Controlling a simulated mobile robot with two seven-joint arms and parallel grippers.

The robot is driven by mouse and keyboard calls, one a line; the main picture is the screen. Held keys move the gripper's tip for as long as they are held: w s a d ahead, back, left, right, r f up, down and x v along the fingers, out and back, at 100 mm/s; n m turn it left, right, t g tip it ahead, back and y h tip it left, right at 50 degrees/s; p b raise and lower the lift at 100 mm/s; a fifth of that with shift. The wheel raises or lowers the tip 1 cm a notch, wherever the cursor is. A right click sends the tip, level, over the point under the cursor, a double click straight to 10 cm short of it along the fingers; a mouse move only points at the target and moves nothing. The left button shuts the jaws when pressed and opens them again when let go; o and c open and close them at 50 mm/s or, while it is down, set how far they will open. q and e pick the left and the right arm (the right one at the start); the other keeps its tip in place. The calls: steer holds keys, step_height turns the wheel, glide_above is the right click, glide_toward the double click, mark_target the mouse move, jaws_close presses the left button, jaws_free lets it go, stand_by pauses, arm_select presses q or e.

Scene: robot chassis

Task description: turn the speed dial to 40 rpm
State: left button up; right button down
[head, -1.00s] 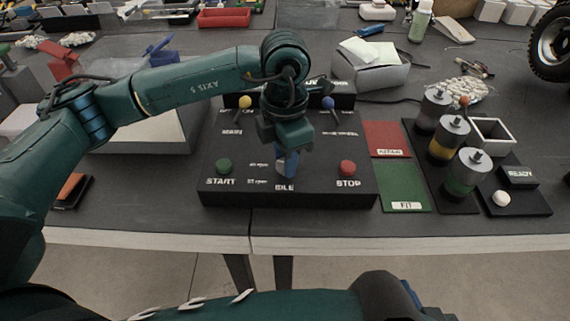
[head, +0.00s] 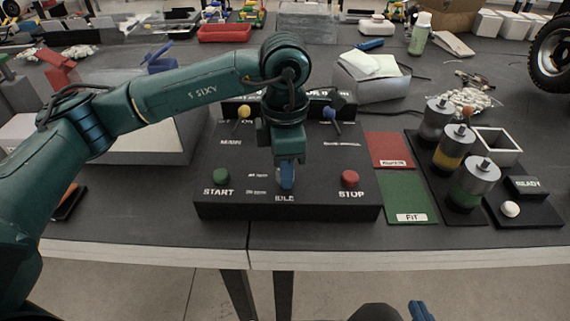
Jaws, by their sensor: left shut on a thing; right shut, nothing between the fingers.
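The black control box (head: 220,205) stands at the front of the table. Small white rpm labels are left of the dial, too small to read surely. My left gripper (head: 287,165) points down over the dial and is shut on it, hiding its upper part and the panel behind. The dial's pointing direction cannot be made out. My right gripper (head: 420,311) is only partly in view at the bottom edge, below the table front, apart from the box.
A green START button (head: 221,177) and a red STOP button (head: 350,179) flank the dial. Yellow-knobbed (head: 243,112) and blue-knobbed (head: 329,112) levers stand behind. Right are red (head: 388,150) and green (head: 405,192) mats and a rack of cylinders (head: 465,185).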

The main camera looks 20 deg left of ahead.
arm_select(q)
steer(key=o, duration=0.8)
steer(key=shift+o, duration=0.9)
arm_select(e)
steer(key=shift+w+r, duration=0.1)
arm_select(q)
step_height(320, 180, up, 13)
steer(key=shift+r+p, duration=0.15)
steer(key=shift+p, duration=0.3)
arm_select(e)
steer(key=shift+a+f, duration=0.2)
steer(key=shift+f, duration=0.15)
steer(key=shift+w+r, duration=0.1)
